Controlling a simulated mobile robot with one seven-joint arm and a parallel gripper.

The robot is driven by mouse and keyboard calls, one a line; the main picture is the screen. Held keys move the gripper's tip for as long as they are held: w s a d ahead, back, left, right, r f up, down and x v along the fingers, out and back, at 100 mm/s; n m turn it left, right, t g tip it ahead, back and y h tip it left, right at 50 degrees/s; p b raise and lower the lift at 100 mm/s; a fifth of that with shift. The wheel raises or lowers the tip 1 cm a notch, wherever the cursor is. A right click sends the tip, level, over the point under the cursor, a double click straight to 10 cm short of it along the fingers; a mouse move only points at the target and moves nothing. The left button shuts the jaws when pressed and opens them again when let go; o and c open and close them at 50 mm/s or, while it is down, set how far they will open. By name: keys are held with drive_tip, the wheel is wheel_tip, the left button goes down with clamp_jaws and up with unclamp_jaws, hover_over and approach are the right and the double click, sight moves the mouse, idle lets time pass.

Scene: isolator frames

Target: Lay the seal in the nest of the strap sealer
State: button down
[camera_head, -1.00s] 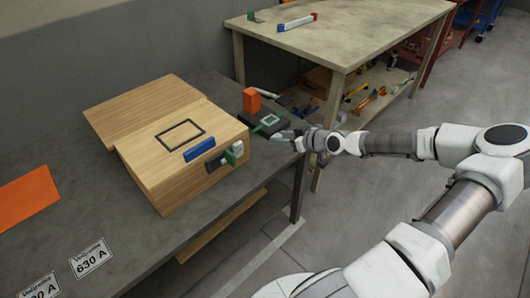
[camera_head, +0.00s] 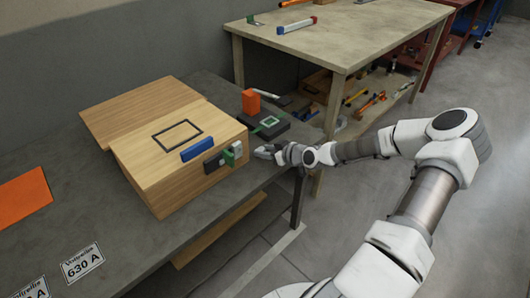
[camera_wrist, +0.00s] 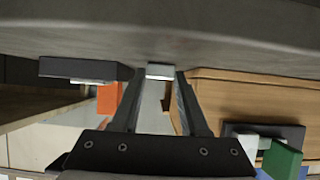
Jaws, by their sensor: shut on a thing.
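The strap sealer appears to be the dark block (camera_head: 278,131) with an upright orange part and a green-edged square nest (camera_head: 268,122) on top. It shows at the left in the wrist view (camera_wrist: 78,68). My gripper (camera_head: 264,151) is in front of the sealer, between it and the wooden box, low over the bench. In the wrist view my gripper (camera_wrist: 155,78) is shut on a small pale grey piece, apparently the seal (camera_wrist: 160,71), at the fingertips. The seal is apart from the sealer and too small to tell in the head view.
The wooden box (camera_head: 180,175) stands left of my gripper, with a blue bar (camera_head: 198,149) and a dark plate with green and white parts (camera_head: 230,156). A second table (camera_head: 340,45) stands behind.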

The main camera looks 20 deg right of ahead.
drive_tip(key=shift+f, duration=0.15)
drive_tip(key=shift+c, duration=2.1)
unclamp_jaws()
drive_tip(key=shift+r, duration=0.2)
drive_tip(key=shift+s+d+r, duration=0.15)
drive_tip(key=shift+s, duration=0.1)
drive_tip(key=p+v, duration=0.3)
drive_tip(key=v, duration=0.8)
drive_tip(key=shift+s, duration=0.25)
